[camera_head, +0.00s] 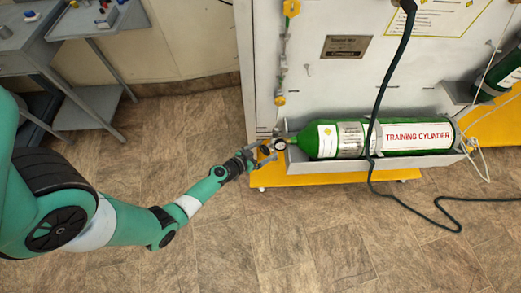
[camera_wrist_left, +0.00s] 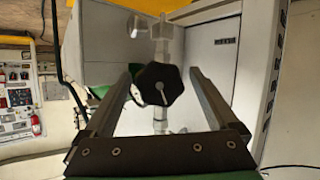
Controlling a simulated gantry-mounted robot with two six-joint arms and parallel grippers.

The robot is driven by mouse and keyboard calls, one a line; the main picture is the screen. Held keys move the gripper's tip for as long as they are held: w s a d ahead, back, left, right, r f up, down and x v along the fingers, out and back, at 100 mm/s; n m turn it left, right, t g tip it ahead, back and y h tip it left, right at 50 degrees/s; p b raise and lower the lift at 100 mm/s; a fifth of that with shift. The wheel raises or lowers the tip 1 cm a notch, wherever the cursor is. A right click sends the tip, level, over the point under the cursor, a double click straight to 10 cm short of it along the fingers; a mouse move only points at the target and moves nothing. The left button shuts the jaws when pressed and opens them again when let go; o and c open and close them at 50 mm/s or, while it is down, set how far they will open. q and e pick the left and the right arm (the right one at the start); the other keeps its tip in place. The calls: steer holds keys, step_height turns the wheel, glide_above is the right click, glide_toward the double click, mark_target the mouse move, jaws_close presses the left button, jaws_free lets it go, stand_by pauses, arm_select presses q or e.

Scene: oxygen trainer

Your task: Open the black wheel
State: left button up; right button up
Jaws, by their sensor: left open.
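The black wheel (camera_wrist_left: 158,84) is a lobed knob on a pale metal valve, in the middle of the left wrist view. My left gripper (camera_wrist_left: 160,95) is open, with one finger on each side of the wheel. Gaps show between the wheel and both fingers. In the head view my left gripper (camera_head: 262,152) is at the valve end of the green training cylinder (camera_head: 400,135). The wheel is hard to make out there behind the gripper. A round gauge (camera_head: 280,144) sits beside it. My right gripper is not in view.
The cylinder lies in a grey tray (camera_head: 375,161) on a white panel with a yellow base (camera_head: 330,178). A dark green hose (camera_head: 376,100) hangs in front of the cylinder and runs across the floor. Grey carts (camera_head: 95,65) stand at the left. The floor between is clear.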

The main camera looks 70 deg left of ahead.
arm_select(q)
steer(key=p+v, duration=0.1)
steer(key=v, duration=1)
steer(key=shift+s+p, duration=0.2)
steer(key=shift+p, duration=0.15)
steer(key=shift+d+r, duration=0.1)
steer(key=shift+r, duration=0.05)
